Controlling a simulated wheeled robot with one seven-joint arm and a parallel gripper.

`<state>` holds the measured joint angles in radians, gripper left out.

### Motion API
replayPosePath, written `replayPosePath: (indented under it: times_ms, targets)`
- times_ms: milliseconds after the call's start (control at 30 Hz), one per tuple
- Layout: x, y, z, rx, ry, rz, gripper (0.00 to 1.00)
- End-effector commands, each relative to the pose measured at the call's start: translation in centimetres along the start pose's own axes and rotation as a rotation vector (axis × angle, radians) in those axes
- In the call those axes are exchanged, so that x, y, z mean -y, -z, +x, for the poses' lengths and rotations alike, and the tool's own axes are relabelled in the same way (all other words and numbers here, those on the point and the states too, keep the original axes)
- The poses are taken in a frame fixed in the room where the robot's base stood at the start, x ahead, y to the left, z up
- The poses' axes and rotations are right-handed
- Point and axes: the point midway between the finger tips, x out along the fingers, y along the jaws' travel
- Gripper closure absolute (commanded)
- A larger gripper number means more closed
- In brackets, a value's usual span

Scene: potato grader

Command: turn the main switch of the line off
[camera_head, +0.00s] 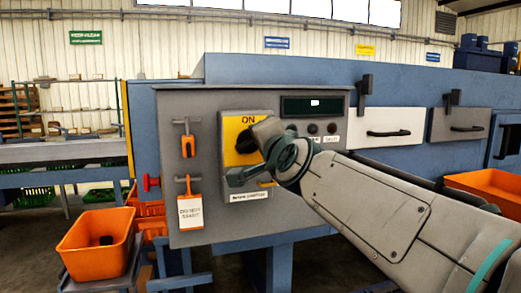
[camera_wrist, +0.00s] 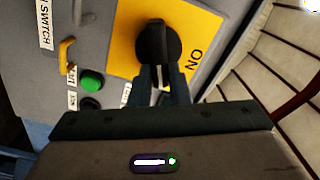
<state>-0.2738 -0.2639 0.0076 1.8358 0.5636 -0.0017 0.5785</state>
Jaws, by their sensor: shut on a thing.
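The main switch is a black rotary knob (camera_wrist: 157,42) on a yellow plate (camera_wrist: 125,40) marked ON. In the head view the yellow plate (camera_head: 231,131) is on the grey control panel (camera_head: 200,105), with ON at its top. The knob (camera_head: 246,141) is partly hidden there by my gripper (camera_head: 256,153). In the wrist view my gripper (camera_wrist: 160,82) has its two dark fingers on either side of the knob's handle, shut on it. A white mark on the handle points down between the fingers. The OFF marking cannot be made out.
Left of the switch hang an orange padlock (camera_head: 188,146) and an orange tag with a white label (camera_head: 190,211). A green button (camera_wrist: 91,82) and a black button (camera_wrist: 90,103) sit near the switch. An orange crate (camera_head: 95,245) stands at lower left.

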Motion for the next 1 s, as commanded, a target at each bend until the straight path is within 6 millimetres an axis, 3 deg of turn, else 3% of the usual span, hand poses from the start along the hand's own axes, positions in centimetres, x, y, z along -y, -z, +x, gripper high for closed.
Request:
replayPosePath:
  times_ms: [500, 1000]
  targets:
    - [-0.71, -0.17, 0.03, 0.000, -0.001, 0.364, 1.00]
    - [-0.80, -0.19, 0.03, 0.000, -0.001, 0.448, 1.00]
